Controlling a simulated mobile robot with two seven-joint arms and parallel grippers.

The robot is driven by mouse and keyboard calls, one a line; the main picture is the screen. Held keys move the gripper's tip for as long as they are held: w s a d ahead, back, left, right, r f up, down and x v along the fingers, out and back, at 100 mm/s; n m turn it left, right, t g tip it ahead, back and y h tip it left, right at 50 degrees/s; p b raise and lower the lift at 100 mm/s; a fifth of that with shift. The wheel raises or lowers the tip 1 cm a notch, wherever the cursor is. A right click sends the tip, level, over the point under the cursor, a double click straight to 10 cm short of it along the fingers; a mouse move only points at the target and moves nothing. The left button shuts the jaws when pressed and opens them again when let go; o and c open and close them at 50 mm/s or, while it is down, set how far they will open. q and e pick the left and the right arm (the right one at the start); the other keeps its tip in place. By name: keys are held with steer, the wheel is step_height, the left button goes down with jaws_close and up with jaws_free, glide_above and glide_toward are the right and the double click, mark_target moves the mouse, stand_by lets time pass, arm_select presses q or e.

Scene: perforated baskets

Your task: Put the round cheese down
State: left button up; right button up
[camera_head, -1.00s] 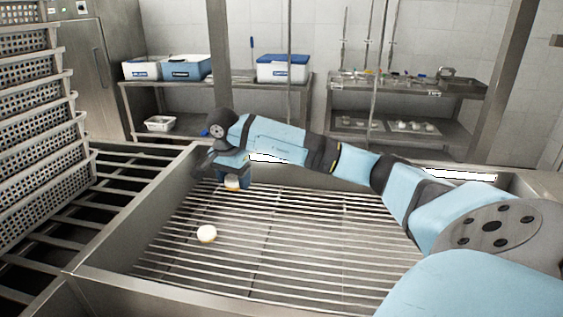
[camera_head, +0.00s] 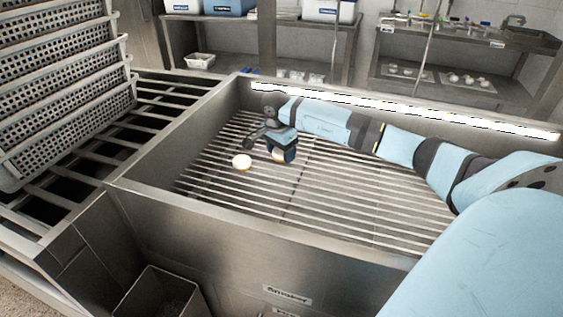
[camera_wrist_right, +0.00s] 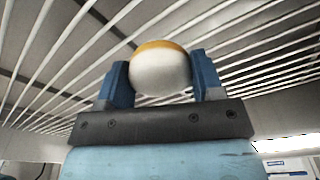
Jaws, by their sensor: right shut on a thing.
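My right gripper (camera_head: 283,157) is shut on a round cheese (camera_wrist_right: 160,70), white with an orange-yellow band along one edge. In the right wrist view the cheese sits between the two blue fingers, with the rack's bars behind it. In the head view the held cheese (camera_head: 278,154) is partly hidden by the gripper, low over the slatted metal rack (camera_head: 330,195). I cannot tell whether it touches the bars. A second round cheese (camera_head: 242,161), pale with a tan edge, lies on the rack just left of my right gripper. My left gripper is not in view.
The rack lies inside a steel trough with raised walls (camera_head: 240,212). Stacked perforated baskets (camera_head: 65,90) stand at the left on a barred ledge. Shelves with boxes and small items (camera_head: 440,75) are behind. Bars to the right and in front of the gripper are clear.

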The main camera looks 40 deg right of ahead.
mark_target(281, 169)
step_height(281, 169, down, 4)
steer(key=shift+f+b, duration=0.15)
steer(key=shift+b, duration=0.25)
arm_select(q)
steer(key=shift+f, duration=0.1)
arm_select(e)
steer(key=o, duration=1)
steer(key=shift+f, duration=0.1)
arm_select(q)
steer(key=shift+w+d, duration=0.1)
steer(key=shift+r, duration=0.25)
arm_select(e)
steer(key=r, duration=0.4)
steer(key=a+r+p, duration=0.1)
steer(key=r, duration=0.2)
steer(key=r+p, duration=0.1)
steer(key=r, duration=0.3)
steer(key=shift+a+r, duration=0.2)
steer(key=shift+r, duration=0.1)
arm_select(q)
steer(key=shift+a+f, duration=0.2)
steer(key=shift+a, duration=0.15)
arm_select(e)
steer(key=shift+s+r, duration=0.1)
steer(key=shift+r, duration=0.2)
